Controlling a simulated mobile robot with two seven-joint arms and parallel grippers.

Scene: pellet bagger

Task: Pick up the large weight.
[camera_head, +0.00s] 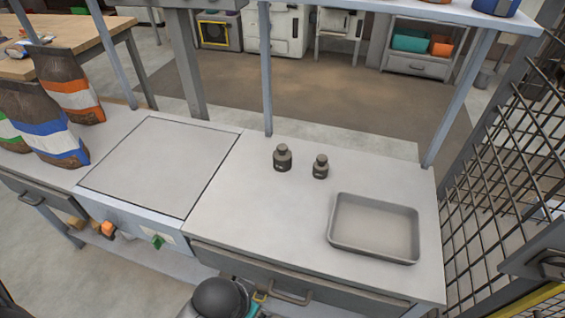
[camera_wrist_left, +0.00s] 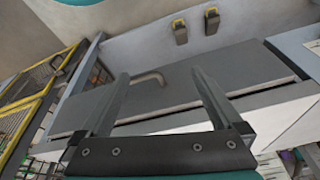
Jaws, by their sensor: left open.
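The large weight (camera_head: 282,160) is a dark grey knobbed cylinder standing upright on the grey worktop (camera_head: 235,215). A smaller, similar weight (camera_head: 320,168) stands just to its right, a little apart from it. My left gripper (camera_wrist_left: 160,73) shows in the left wrist view, open and empty, with a grey drawer front and its bar handle beyond the fingers. Neither weight can be made out in that view. In the head view, a dark rounded part of my arm shows at the bottom edge, in front of the bench. My right gripper is not in view.
A shallow grey tray (camera_head: 340,238) lies right of the weights. A flat square plate (camera_head: 150,165) is set in the bench to the left, with several bags (camera_head: 68,85) beyond. Upright posts (camera_head: 266,70) carry an overhead shelf. A wire mesh cage (camera_head: 500,170) borders the right side.

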